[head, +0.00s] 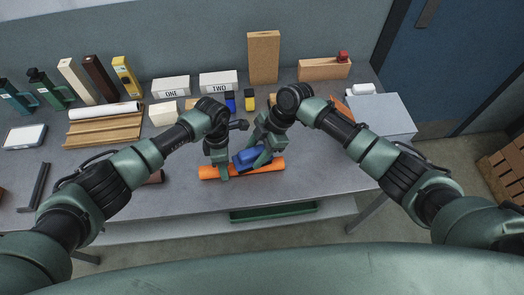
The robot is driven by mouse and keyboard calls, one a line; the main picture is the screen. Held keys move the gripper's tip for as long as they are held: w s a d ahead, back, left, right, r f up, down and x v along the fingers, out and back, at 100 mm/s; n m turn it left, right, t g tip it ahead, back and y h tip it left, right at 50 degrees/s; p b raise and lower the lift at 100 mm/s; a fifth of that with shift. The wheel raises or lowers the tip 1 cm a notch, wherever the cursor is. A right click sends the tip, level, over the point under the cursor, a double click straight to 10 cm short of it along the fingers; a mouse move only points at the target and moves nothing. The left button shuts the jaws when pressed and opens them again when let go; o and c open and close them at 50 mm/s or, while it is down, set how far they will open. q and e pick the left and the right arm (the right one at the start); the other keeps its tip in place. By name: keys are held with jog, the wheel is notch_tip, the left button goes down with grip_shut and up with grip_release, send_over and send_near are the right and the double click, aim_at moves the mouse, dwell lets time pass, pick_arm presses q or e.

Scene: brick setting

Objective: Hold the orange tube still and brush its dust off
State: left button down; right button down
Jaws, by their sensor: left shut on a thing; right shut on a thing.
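An orange tube (205,173) lies lengthwise near the front edge of the grey table. My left gripper (221,172) is shut on the tube, left of its middle. My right gripper (261,157) is shut on a blue thing (247,155), likely the brush, at the right half of the tube. The blue thing is over or against the tube; I cannot tell whether it touches. The tube's right end shows past the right gripper. Its middle is partly hidden by the grippers and the blue thing. Any dust is too small to make out.
White boxes marked ONE (171,87) and TWO (218,82) stand behind. A tall brown block (263,57) is at the back wall. A wooden tray (105,127) lies left, a grey box (381,115) right. The table front is clear right of the tube.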

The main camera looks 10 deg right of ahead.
jog(key=shift+s, duration=0.1)
jog(key=shift+r, duration=2.95)
pick_arm(q)
jog(key=c, duration=0.8)
grip_release()
jog(key=shift+o, duration=0.2)
jog(key=shift+r, duration=0.1)
notch_tip(320, 180, up, 12)
jog(key=w, duration=0.1)
jog(key=shift+w, duration=0.3)
